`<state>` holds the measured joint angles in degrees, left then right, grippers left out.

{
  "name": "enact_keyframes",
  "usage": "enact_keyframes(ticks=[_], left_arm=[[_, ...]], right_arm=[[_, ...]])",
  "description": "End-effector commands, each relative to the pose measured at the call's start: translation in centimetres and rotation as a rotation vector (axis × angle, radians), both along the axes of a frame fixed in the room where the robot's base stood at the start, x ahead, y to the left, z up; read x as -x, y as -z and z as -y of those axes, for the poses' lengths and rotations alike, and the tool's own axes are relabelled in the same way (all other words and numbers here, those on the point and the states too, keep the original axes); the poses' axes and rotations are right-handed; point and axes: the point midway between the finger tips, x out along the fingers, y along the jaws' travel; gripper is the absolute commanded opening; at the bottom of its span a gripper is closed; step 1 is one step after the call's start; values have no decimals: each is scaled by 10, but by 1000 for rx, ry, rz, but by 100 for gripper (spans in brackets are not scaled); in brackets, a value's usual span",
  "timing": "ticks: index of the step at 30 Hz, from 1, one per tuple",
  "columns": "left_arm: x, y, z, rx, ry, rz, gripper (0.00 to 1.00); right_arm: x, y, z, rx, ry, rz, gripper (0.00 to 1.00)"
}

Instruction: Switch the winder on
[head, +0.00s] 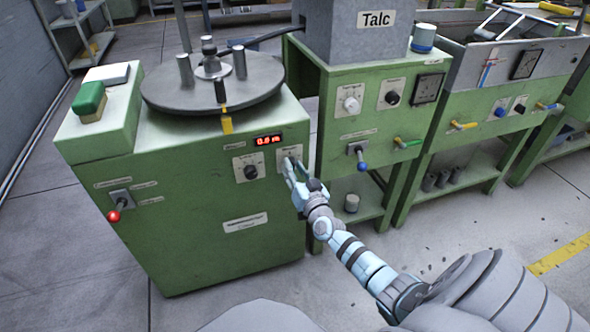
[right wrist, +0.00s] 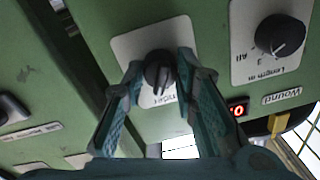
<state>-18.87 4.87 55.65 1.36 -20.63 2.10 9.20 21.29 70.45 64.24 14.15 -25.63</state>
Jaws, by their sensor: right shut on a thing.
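The winder (head: 190,215) is the green cabinet at left in the head view, with a round grey turntable (head: 185,97) on top. Its red display (head: 268,140) seems to read 0.0. A black knob (right wrist: 160,72) on a white plate shows in the right wrist view, which looks upside down. My right gripper (head: 289,169) is at this knob on the front's upper right; its fingers close around the knob's sides. Another black knob (right wrist: 281,37), labelled Length, sits beside it. A red-balled lever (head: 115,213) is on the front's left. My left gripper is out of view.
A green machine with a grey Talc hopper (head: 345,45) stands close on the right, with a blue-balled lever (head: 360,160). A green block (head: 89,99) lies on the winder's left ledge. Open floor lies in front.

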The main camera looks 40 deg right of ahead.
Motion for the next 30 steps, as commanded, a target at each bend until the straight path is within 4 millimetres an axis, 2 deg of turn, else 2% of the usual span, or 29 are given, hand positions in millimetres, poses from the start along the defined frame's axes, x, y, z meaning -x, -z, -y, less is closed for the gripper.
enact_keyframes(ticks=[15,30], left_arm=[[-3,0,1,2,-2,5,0],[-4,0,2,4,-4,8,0]], right_arm=[[0,2,-1,-408,0,138,0],[0,2,-1,-545,0,186,0]])
